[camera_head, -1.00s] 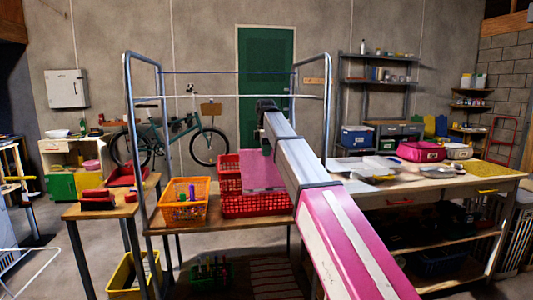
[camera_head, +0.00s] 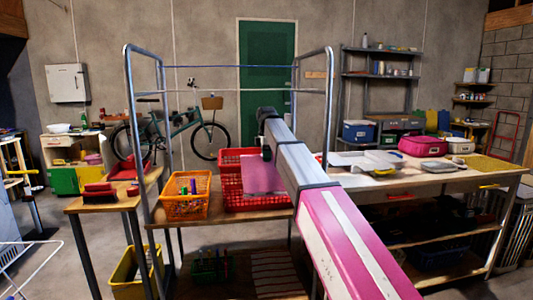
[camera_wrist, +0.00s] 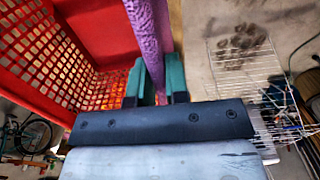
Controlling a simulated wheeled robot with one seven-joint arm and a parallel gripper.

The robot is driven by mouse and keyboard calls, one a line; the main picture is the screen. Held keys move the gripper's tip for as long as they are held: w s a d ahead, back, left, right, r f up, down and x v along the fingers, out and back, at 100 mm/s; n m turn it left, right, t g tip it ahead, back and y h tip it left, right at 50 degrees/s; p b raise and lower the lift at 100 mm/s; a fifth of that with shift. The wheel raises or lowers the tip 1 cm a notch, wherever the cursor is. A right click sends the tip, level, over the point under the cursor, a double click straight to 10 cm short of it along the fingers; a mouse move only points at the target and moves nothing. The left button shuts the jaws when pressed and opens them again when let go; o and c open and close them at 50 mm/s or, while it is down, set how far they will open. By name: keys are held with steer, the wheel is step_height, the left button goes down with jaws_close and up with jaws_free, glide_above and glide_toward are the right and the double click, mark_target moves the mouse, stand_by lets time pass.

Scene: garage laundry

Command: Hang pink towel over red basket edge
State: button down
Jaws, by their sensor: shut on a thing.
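The pink towel (camera_head: 262,176) hangs down from my gripper (camera_head: 266,150) in front of the red basket. In the wrist view the towel (camera_wrist: 147,35) shows as a purple-pink strip between the green fingers of my gripper (camera_wrist: 162,80), which are shut on it. The red basket (camera_head: 235,190) stands on the wooden table of the metal-framed rack. In the wrist view the basket (camera_wrist: 40,62) is at the left, and its near wall runs close beside the towel. The towel covers part of the basket's front in the head view. I cannot tell whether the towel touches the rim.
An orange basket (camera_head: 187,207) with bottles stands left of the red basket. The metal frame (camera_head: 131,100) and its lines rise around the table. A workbench (camera_head: 440,180) with a pink bag (camera_head: 423,146) stands at the right.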

steer(key=shift+f, duration=1.4)
